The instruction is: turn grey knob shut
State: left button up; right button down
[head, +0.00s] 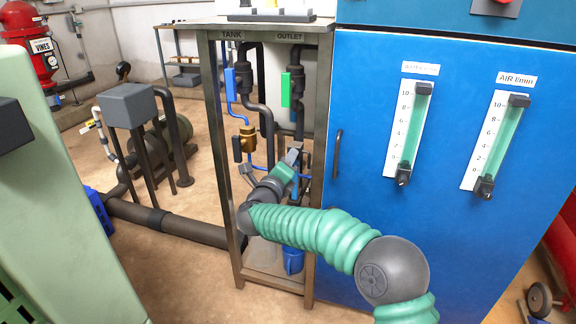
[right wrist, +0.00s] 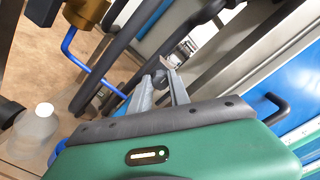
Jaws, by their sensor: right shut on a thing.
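My right gripper (head: 293,155) reaches into the open frame of the manifold, among the pipes below the OUTLET label. In the right wrist view its two fingers (right wrist: 161,73) are closed around a small round dark grey knob (right wrist: 158,77). The knob sits by the dark pipes, and the fingers cover part of it. In the head view I cannot make the knob out behind the gripper. My left gripper is not in view.
A blue panel (head: 349,220) with two flow gauges stands close on the right. A brass valve (head: 248,139), a blue-handled valve (head: 230,84) and a green-handled valve (head: 286,89) are near my arm. A frame post (head: 224,170) stands left of it.

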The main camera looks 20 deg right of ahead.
jog(key=shift+f+m, duration=0.35)
jog(key=shift+m, duration=0.05)
jog(key=c, duration=1.3)
grip_release()
jog(key=shift+o, duration=0.3)
jog(key=shift+r, duration=0.15)
jog(key=shift+r, duration=0.1)
jog(key=p+v, duration=0.5)
jog(key=v, duration=1.1)
jog(key=shift+s+a, duration=0.25)
jog(key=shift+s, duration=0.05)
